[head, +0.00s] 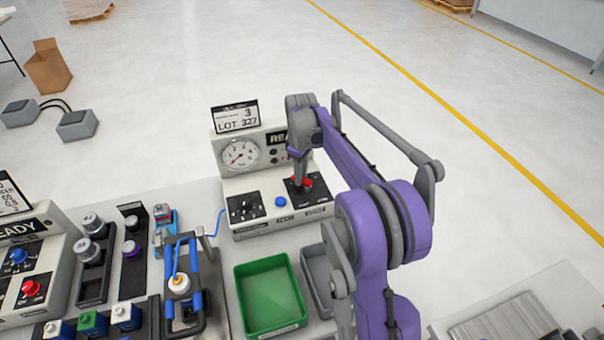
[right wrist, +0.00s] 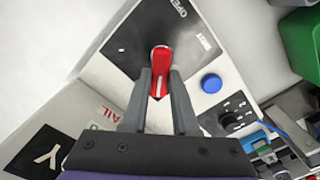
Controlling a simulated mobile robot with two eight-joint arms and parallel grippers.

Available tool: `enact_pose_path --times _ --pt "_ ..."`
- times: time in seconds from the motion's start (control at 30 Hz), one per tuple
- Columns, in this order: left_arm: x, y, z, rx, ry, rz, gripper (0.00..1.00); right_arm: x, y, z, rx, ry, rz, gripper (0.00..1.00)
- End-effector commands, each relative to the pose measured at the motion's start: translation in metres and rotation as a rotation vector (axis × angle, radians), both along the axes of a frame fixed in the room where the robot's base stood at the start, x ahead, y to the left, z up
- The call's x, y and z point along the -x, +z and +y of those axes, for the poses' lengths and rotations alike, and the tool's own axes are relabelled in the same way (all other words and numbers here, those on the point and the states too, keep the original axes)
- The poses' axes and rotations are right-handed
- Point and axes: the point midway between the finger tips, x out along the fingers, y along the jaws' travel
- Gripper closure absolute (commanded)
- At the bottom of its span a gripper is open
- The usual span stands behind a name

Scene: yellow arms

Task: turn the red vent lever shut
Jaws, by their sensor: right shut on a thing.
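The red vent lever (head: 304,183) sits on a black plate at the right end of the white test box's panel in the head view. In the right wrist view the red lever (right wrist: 161,70) stands between the two grey fingers, with its tip visible beyond them. My right gripper (head: 299,177) reaches down to the lever, and in the wrist view the gripper (right wrist: 161,92) is shut on it. The word OPEN shows on the black plate (right wrist: 140,40) past the lever; the other label is too small to read surely. My left gripper is not in view.
A blue button (head: 280,201) and a black knob panel (head: 245,207) lie left of the lever. A gauge (head: 240,154) and a LOT 327 sign (head: 235,117) stand behind. A green tray (head: 245,292) and a grey tray (head: 313,268) lie in front of the box.

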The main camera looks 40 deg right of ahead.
Motion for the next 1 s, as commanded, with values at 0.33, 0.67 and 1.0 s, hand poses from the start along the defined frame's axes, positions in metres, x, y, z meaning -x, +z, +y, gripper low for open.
enact_pose_path --times 0.33,0.67,1.0 --pt "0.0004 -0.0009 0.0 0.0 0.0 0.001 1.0 0.0004 0.0006 0.001 0.001 0.065 0.0 1.0" --pt "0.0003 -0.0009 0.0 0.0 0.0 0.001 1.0 0.0005 0.0006 0.0011 0.001 0.067 0.0 1.0" --pt "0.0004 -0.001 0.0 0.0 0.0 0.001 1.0 0.0006 0.0003 0.0013 0.0 0.066 0.0 0.43"
